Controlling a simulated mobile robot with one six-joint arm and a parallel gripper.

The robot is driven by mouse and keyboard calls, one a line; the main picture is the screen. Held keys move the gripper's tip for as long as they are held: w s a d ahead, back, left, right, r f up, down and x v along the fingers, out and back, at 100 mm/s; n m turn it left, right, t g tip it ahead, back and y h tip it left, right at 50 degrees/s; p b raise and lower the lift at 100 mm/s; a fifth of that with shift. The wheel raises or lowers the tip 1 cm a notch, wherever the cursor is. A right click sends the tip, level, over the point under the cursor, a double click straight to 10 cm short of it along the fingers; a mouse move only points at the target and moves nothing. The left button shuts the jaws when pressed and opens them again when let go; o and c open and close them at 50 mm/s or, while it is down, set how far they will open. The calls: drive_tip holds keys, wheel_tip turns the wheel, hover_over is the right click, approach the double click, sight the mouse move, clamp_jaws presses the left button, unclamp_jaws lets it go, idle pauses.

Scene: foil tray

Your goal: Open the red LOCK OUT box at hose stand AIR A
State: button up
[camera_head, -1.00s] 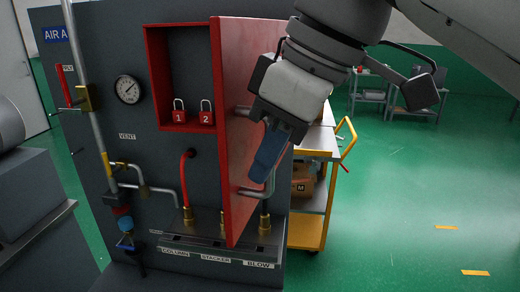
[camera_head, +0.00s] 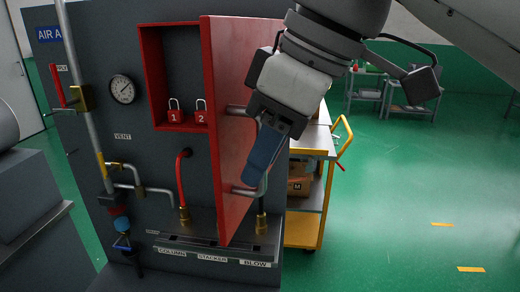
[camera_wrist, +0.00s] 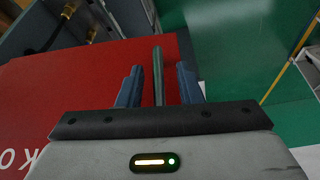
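The red LOCK OUT box (camera_head: 153,78) on the dark panel stands open. Its red door (camera_head: 226,70) is swung far out towards me. Two red padlocks marked 1 (camera_head: 174,113) and 2 (camera_head: 201,113) sit inside. My gripper (camera_head: 260,158) is at this handle. In the wrist view the handle bar (camera_wrist: 158,75) runs between my two blue fingers (camera_wrist: 158,92), with a gap on each side. The red door (camera_wrist: 60,90) fills the left of that view, with part of its white lettering showing.
The panel carries a gauge (camera_head: 122,89), pipes, a red hose (camera_head: 180,178) and a lower ledge (camera_head: 215,246). A yellow-framed cart (camera_head: 305,228) with boxes stands close behind the door. Green floor (camera_head: 410,190) at the right is clear.

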drive_tip(key=v, duration=0.7)
drive_tip(key=shift+r+p, duration=0.15)
drive_tip(key=shift+p, duration=0.15)
